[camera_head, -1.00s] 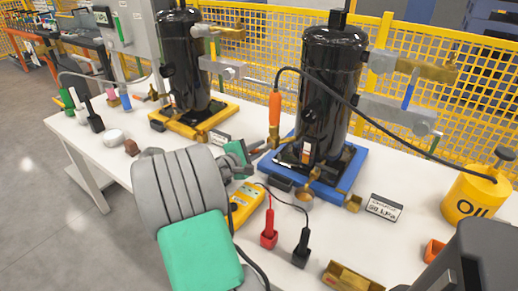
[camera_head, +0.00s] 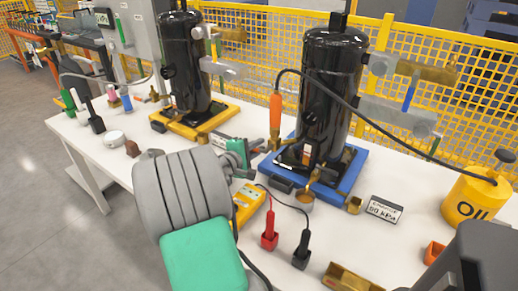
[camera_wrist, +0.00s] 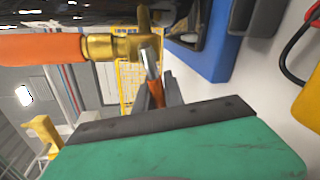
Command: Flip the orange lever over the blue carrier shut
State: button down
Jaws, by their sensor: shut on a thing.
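The blue carrier (camera_head: 345,183) is a flat base under the right-hand black compressor. It also shows in the wrist view (camera_wrist: 222,55). My gripper (camera_head: 262,149) is at the carrier's left corner, beside the brass fitting. In the wrist view my gripper (camera_wrist: 162,90) is shut on the orange lever (camera_wrist: 156,93), whose pale metal shank rises toward the fitting. The lever is mostly hidden by the fingers, and I cannot tell its exact angle. A separate upright orange handle (camera_head: 275,110) stands on the brass fitting, with a black hose.
A second compressor stands on a yellow carrier (camera_head: 205,127) to the left. A yellow meter (camera_head: 247,205), red and black clips, a pressure sign (camera_head: 384,208) and an oil can (camera_head: 472,197) occupy the table. Yellow mesh fencing runs behind.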

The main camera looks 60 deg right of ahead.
jog(key=shift+w+r+m+t, duration=0.2)
jog(key=shift+r+m+t, duration=0.35)
jog(key=shift+m, duration=0.75)
jog(key=shift+r, duration=0.1)
jog(key=c, duration=1.4)
grip_release()
jog(key=shift+c, duration=0.2)
jog(key=v, duration=0.7)
jog(key=shift+a, duration=0.45)
jog(key=shift+w, duration=0.1)
jog(key=shift+r+p, duration=0.1)
jog(key=shift+p, duration=0.2)
